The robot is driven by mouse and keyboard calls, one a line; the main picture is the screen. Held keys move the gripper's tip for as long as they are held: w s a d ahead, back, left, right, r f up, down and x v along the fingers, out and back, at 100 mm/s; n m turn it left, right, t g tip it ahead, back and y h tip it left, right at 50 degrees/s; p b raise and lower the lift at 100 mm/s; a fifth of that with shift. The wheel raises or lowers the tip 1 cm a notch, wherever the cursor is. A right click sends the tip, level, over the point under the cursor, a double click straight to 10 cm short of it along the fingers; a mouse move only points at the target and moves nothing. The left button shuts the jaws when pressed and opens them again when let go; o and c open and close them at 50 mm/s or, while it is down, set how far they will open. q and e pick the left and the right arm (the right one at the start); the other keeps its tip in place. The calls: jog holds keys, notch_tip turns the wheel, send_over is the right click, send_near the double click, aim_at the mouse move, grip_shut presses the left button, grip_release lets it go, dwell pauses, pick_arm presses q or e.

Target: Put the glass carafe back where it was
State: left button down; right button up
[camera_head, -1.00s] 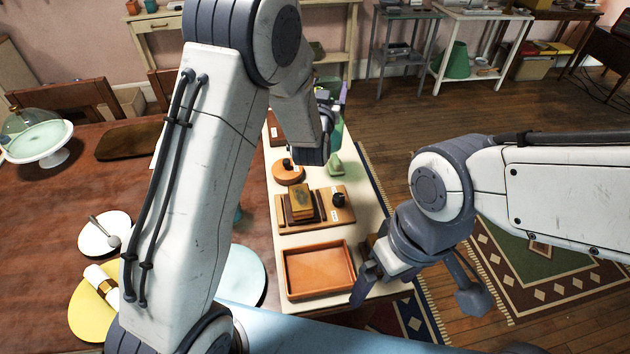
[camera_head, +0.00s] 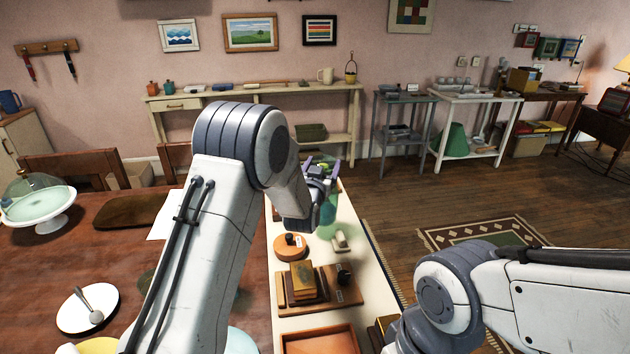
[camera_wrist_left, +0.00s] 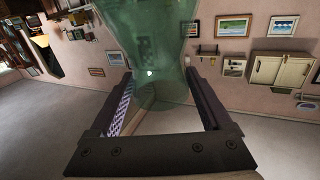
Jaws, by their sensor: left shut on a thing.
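The glass carafe is green and see-through. It shows in the head view (camera_head: 328,211) at the far part of the cream table, partly hidden by my left gripper (camera_head: 322,170). In the left wrist view the carafe (camera_wrist_left: 150,45) fills the space between the two fingers of my left gripper (camera_wrist_left: 158,95), which is shut on it. I cannot tell whether its base touches the table. My right arm is at the lower right of the head view, and its gripper is below the picture edge.
The cream table (camera_head: 372,262) holds a round wooden piece (camera_head: 290,247), a wooden board with small blocks (camera_head: 325,284) and an orange tray (camera_head: 320,342). A brown table (camera_head: 40,265) with a domed stand (camera_head: 40,232) is at left. Shelves line the back wall.

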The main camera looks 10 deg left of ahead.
pick_arm(q)
jog(key=shift+w+a+f, duration=0.25)
jog(key=shift+a+f, duration=0.1)
jog(key=shift+a, duration=0.25)
jog(key=shift+w+a+f, duration=0.25)
jog(key=shift+a+f, duration=0.05)
jog(key=shift+a, duration=0.25)
jog(key=shift+f+p, duration=0.3)
jog(key=shift+f, duration=1.75)
jog(key=shift+f, duration=0.15)
grip_release()
